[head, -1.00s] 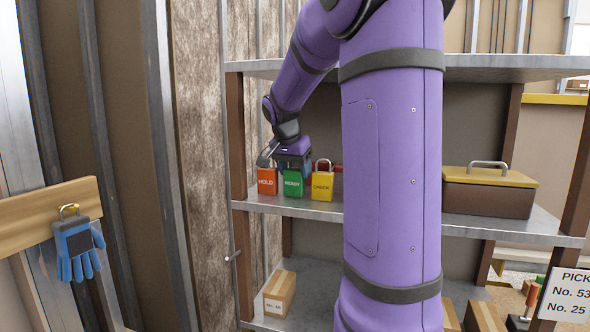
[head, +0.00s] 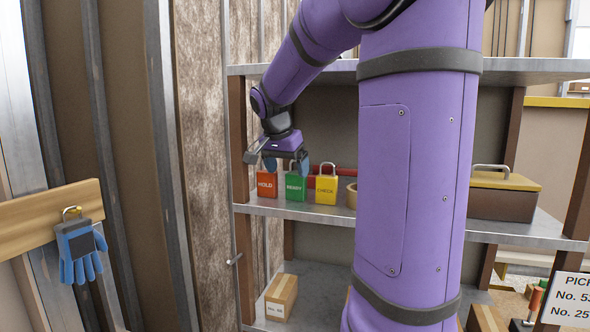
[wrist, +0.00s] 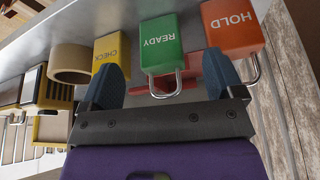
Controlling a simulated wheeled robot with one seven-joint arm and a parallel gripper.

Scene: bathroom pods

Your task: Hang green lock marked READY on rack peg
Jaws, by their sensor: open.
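The green lock marked READY (head: 296,188) stands upright on the middle shelf, between the red HOLD lock and the yellow CHECK lock. Whether the fingers touch any lock I cannot tell. A brass-coloured peg (head: 71,213) on a wooden board (head: 30,222) at the left holds blue gloves.
The red HOLD lock (head: 267,185) and yellow CHECK lock (head: 326,190) stand close on either side. A tape roll (head: 351,195) is right of them. A brown toolbox (head: 503,200) sits farther right on the shelf (head: 480,228). A small silver peg (head: 234,259) sticks out at the shelf's left post.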

